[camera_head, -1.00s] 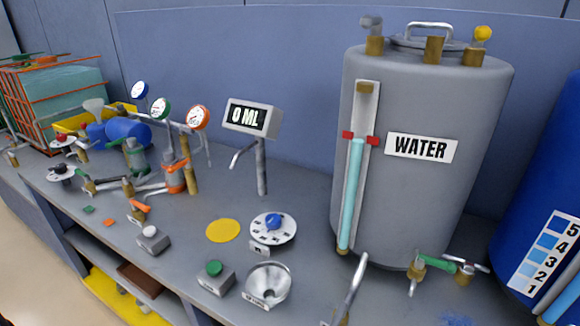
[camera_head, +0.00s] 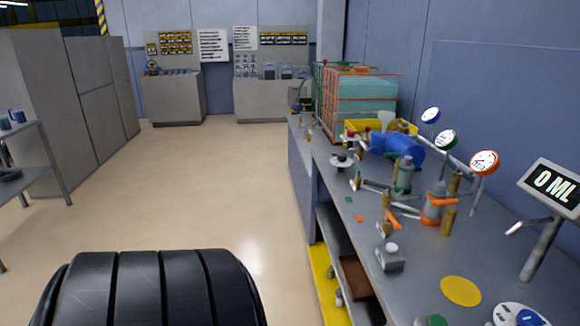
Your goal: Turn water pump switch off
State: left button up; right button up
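A small grey switch box with a white button (camera_head: 390,255) sits on the workbench near its front edge. A second box with a green button (camera_head: 433,321) is cut off by the bottom edge. I cannot read labels on either, so I cannot tell which is the water pump switch. A blue pump-like cylinder (camera_head: 405,147) lies farther back on the bench, with pipes and valves in front of it. Neither of my grippers is in view.
The grey workbench (camera_head: 412,285) runs along the right wall, carrying gauges (camera_head: 484,162), a "0 ML" display (camera_head: 553,187) and a caged tank (camera_head: 360,105). A yellow disc (camera_head: 460,290) lies on it. Open floor (camera_head: 200,180) lies left of the bench; cabinets stand beyond.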

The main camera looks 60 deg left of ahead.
aim_at(342, 158)
jog(key=u, duration=1.8)
jog(key=i+z, duration=0.1)
jog(key=z, duration=0.35)
jog(key=i+j+z, duration=0.25)
jog(key=i+j, duration=0.15)
jog(key=i+j+z, duration=0.2)
jog(key=i+j, duration=0.2)
jog(key=i+j+z, duration=0.25)
jog(key=j, duration=0.3)
jog(key=i, duration=0.05)
